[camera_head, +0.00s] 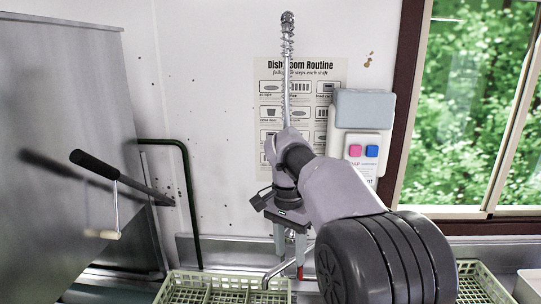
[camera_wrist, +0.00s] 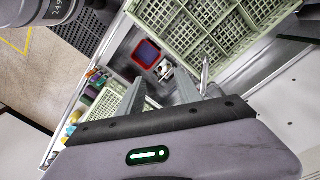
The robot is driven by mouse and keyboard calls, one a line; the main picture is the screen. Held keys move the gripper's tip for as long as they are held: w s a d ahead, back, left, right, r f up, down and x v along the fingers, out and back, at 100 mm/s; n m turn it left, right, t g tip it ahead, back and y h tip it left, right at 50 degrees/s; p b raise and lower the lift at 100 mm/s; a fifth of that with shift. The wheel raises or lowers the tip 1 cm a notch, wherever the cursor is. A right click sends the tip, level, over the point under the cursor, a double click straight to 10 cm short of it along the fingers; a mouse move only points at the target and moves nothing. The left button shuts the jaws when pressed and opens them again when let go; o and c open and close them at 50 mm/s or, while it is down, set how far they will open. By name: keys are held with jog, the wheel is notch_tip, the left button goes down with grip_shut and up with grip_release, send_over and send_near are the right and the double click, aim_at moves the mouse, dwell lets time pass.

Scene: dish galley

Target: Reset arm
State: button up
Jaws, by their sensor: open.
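My gripper (camera_head: 290,252) hangs from my raised arm in the middle of the head view, fingers pointing down, in front of the wall and above the counter. Its fingers are open and apart, with nothing seen between them. In the wrist view my gripper (camera_wrist: 160,92) shows two grey fingers reaching over the counter area. A metal faucet spout (camera_head: 285,267) is close by the fingers in the head view; I cannot tell whether they touch.
A pale green rack (camera_head: 225,280) lies below my gripper, another rack (camera_head: 478,285) at right. A metal dishwasher hood (camera_head: 60,130) with a black handle stands left. A soap dispenser (camera_head: 362,135) hangs on the wall. A red-and-blue container (camera_wrist: 147,53) shows in the wrist view.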

jog(key=s+d+f+n+t+y+b, duration=0.1)
jog(key=s+d+f+n+t+b, duration=0.15)
jog(key=s+b, duration=0.7)
jog(key=s+d+f+n+t+y+b, duration=0.1)
jog(key=s+d+f+t+b, duration=0.2)
jog(key=s+f+b, duration=0.9)
jog(key=s+f+t, duration=0.1)
jog(key=s+f, duration=0.7)
jog(key=shift+s+f+y, duration=0.15)
jog(key=shift+s+y, duration=0.15)
jog(key=shift+s, duration=0.1)
